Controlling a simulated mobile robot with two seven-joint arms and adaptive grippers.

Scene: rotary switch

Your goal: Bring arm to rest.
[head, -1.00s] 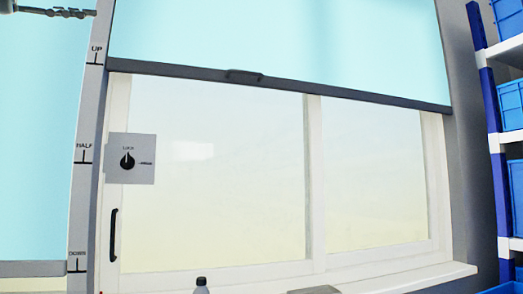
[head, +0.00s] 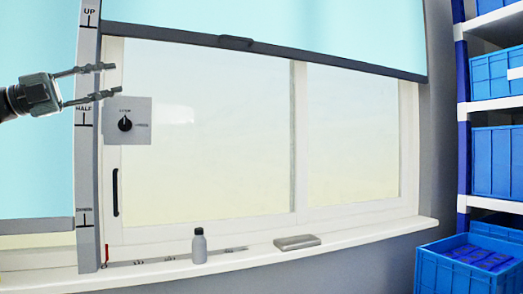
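My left gripper (head: 105,83) comes in from the left edge of the head view, with its two fingers spread apart and nothing between them. Its fingertips are in front of the marked post and just up and left of the switch plate. The grey switch plate (head: 141,105) is on the left part of the window frame. Its round black knob (head: 125,124) has its pointer up, toward the upper label. I cannot tell whether the fingertips touch anything. My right gripper is not in view.
A light blue blind (head: 300,22) covers the window's top. The post (head: 87,170) carries height marks. A grey bottle (head: 199,246) and a flat grey box (head: 297,242) stand on the sill (head: 350,238). A shelf with blue bins (head: 497,162) is at right, an open blue crate (head: 425,275) below.

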